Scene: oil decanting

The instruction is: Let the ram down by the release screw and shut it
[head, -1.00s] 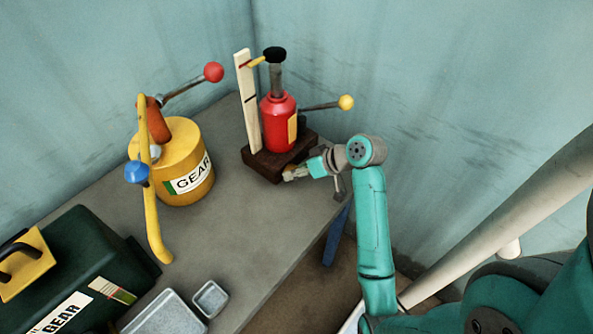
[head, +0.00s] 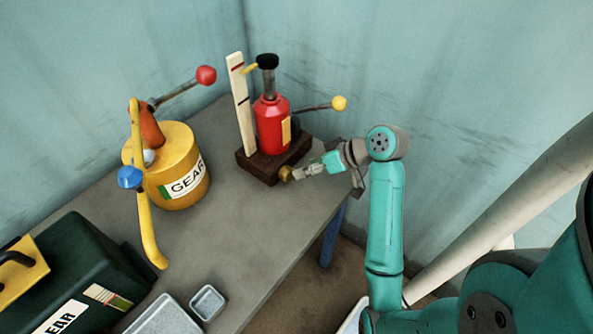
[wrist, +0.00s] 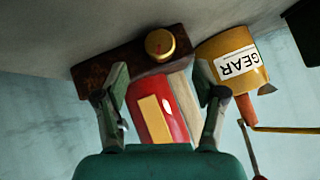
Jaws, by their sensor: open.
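The red jack (head: 272,128) stands upright on a dark wooden base (head: 262,168). Its grey ram (head: 269,82) sticks up out of the body under a black cap. A yellow pointer (head: 249,69) reaches from the ram to the pale upright scale (head: 241,100), close to its upper red mark. The round brass release screw (head: 286,173) is at the base's front; it also shows in the wrist view (wrist: 160,44). My gripper (head: 297,172) is open and empty. Its fingers (wrist: 162,74) stand apart, short of the screw. The screw's own turn cannot be read.
A yellow gear-oil can (head: 180,165) with a blue knob and a red-ended lever stands to the left. The jack's yellow-ended handle (head: 339,103) sticks out to the right. A dark green case (head: 80,262) and small grey trays (head: 207,302) are at the front left. The middle of the bench (head: 245,225) is clear.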

